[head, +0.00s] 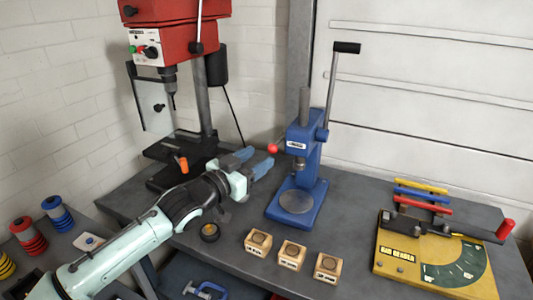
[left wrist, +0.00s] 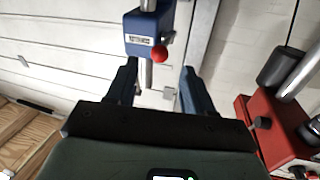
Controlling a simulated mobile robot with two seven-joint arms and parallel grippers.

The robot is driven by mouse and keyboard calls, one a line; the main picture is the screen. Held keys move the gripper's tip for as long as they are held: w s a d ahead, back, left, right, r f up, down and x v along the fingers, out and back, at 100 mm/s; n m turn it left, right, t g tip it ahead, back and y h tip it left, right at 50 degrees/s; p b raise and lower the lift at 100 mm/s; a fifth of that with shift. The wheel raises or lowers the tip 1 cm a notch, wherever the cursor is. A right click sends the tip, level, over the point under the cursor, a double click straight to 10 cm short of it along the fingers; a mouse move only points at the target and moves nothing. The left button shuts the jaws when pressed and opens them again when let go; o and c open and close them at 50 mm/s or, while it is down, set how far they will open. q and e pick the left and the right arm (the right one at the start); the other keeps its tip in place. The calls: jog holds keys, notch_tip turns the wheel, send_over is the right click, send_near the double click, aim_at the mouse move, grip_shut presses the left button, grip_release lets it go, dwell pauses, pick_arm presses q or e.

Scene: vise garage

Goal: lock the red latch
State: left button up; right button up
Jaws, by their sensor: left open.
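A small red ball knob (head: 272,148) sticks out from the left side of the head of the blue press (head: 305,150). It appears to be the red latch's grip; its lever is barely visible. My left gripper (head: 256,160) is open and empty, its two blue fingers pointing toward the press with the knob close to their tips. In the left wrist view the red knob (left wrist: 160,54) shows between the directions of the two open fingers (left wrist: 160,78), just past the tips, beside the press's silver ram. I see no contact. My right gripper is out of view.
A red drill press (head: 165,45) stands behind my left arm. Several wooden blocks (head: 292,256) lie in front of the blue press. A yellow bar bender (head: 430,262) with a red-gripped handle is at right. The press's black-gripped lever (head: 346,48) stands up.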

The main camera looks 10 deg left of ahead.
aim_at(269, 151)
pick_arm(q)
jog(key=x, duration=0.3)
jog(key=shift+w+d+r+p, duration=0.1)
jog(key=shift+p, duration=0.2)
jog(key=shift+w+d, duration=0.3)
jog(key=shift+w, duration=0.25)
grip_shut()
